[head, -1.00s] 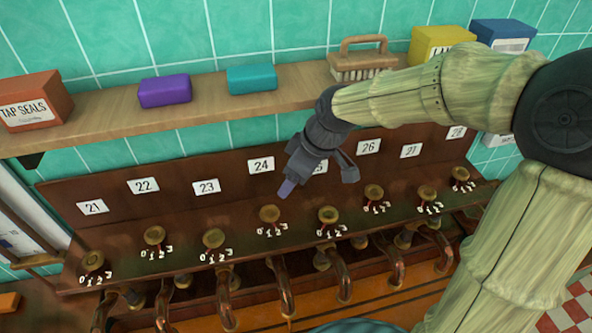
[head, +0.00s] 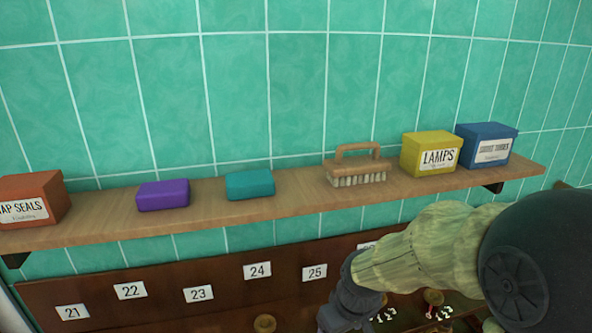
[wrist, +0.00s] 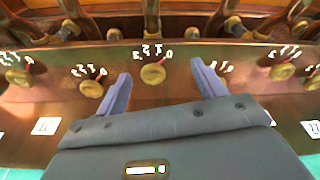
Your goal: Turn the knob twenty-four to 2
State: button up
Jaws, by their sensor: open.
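Card 24 (head: 257,270) is on the dark panel in the head view. Brass knob twenty-four (head: 264,323) is partly visible below it, cut by the bottom edge; its setting cannot be read there. In the wrist view my gripper (wrist: 162,88) is open and empty. The brass knob (wrist: 153,74) seen between its fingers appears to be twenty-five.
Neighbouring knobs (wrist: 90,88) sit close on both sides, with copper pipes (wrist: 152,15) beyond. A wooden shelf (head: 300,206) above carries purple (head: 163,195) and teal (head: 250,184) blocks, a brush (head: 357,168) and boxes (head: 430,155). My arm covers the right part of the panel.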

jog(key=s+d+f+m+h+b, duration=0.1)
jog(key=s+d+f+m, duration=0.1)
jog(key=s+d+m, duration=0.3)
jog(key=shift+s+d+f+m, duration=0.15)
jog(key=shift+d+f+m, duration=0.2)
jog(key=shift+d, duration=0.2)
jog(key=shift+c, duration=0.4)
